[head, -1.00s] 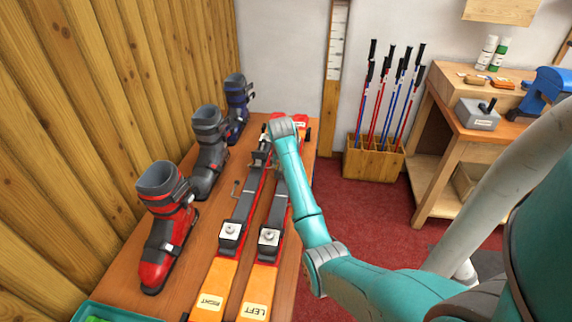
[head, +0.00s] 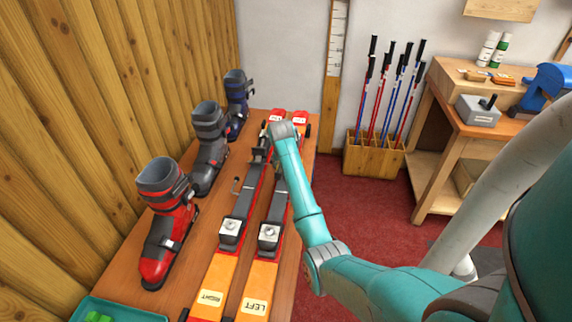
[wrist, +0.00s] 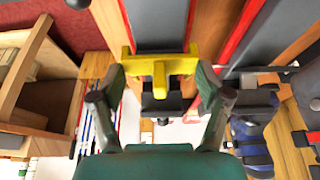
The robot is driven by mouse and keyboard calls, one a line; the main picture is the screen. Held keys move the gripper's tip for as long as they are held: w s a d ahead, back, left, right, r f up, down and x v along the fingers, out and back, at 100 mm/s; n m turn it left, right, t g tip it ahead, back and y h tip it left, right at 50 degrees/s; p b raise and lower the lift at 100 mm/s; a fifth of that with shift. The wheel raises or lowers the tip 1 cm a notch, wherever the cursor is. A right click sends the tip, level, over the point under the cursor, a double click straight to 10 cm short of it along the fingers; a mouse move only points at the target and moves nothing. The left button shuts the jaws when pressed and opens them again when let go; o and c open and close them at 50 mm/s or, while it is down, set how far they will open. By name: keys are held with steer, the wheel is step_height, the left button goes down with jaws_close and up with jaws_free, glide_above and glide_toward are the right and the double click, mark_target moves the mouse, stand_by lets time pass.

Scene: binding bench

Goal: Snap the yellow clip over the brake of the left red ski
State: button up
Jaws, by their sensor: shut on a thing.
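The left red ski (head: 269,262), marked LEFT, lies on the bench and is the right-hand one of the pair in the head view. In the wrist view it (wrist: 158,25) runs up the middle as a dark strip with red edges. My gripper (wrist: 160,82) is shut on the yellow clip (wrist: 160,66), which lies across the end of that dark strip. A dark binding part (wrist: 161,103) shows just below the clip. I cannot tell whether the clip touches the brake. In the head view my arm hides the gripper and the clip.
The right ski (head: 233,255) lies close alongside, with its own brake hardware (wrist: 265,75) near my gripper. Red (head: 165,225), grey (head: 207,150) and blue (head: 236,103) boots stand left of the skis. A green tray (head: 120,310) sits at the near edge.

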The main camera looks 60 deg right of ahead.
steer(key=shift+f, duration=0.75)
steer(key=o, duration=1.2)
steer(key=shift+r, duration=0.1)
steer(key=shift+r, duration=4.9)
steer(key=shift+s, duration=0.1)
